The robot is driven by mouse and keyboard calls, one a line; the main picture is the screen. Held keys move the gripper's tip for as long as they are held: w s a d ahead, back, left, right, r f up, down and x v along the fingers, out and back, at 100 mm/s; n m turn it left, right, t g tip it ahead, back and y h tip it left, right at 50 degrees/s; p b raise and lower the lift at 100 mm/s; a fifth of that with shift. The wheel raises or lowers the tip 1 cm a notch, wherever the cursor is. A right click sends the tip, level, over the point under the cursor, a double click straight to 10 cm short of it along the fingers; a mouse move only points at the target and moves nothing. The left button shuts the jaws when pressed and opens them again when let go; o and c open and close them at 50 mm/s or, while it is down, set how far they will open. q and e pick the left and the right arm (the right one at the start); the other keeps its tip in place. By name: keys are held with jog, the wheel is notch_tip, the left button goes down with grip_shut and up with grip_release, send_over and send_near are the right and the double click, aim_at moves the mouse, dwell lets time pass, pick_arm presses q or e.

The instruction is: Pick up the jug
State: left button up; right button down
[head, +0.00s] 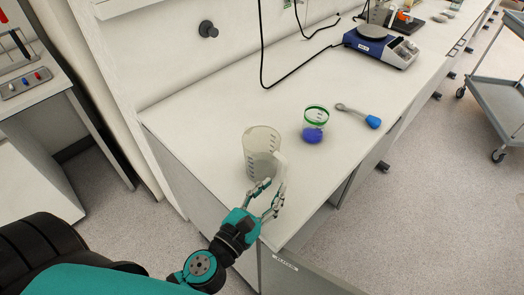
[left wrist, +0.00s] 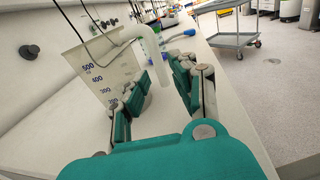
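The jug (head: 260,148) is a translucent measuring jug with a white handle (head: 280,170), upright near the front left of the white bench. In the left wrist view the jug (left wrist: 97,72) shows blue volume marks, and its handle (left wrist: 152,58) curves down toward the gap between my fingers. My left gripper (head: 269,194) is at the handle side of the jug, at the bench's front edge. Its fingers are apart in the left wrist view (left wrist: 160,92). I cannot tell whether they touch the handle. My right gripper is not in view.
A green-rimmed beaker with blue contents (head: 314,125) stands right of the jug. A blue-handled spoon or scoop (head: 358,115) lies beyond it. A blue hot plate or scale (head: 380,46) with a black cable is farther back. A grey cart (head: 497,100) stands off the bench at right.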

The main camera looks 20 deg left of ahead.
aim_at(282, 175)
pick_arm(q)
jog(key=shift+w+d, duration=0.1)
jog(key=shift+w, duration=0.45)
jog(key=w, duration=0.1)
jog(key=w+p, duration=0.1)
jog(key=w, duration=0.1)
jog(key=w+p, duration=0.1)
jog(key=shift+w+d+r, duration=0.15)
jog(key=shift+w+d, duration=0.1)
jog(key=shift+d, duration=0.1)
jog(key=shift+w+p, duration=0.25)
jog(key=shift+p, duration=0.05)
jog(key=shift+s, duration=0.1)
jog(key=shift+c, duration=0.4)
grip_shut()
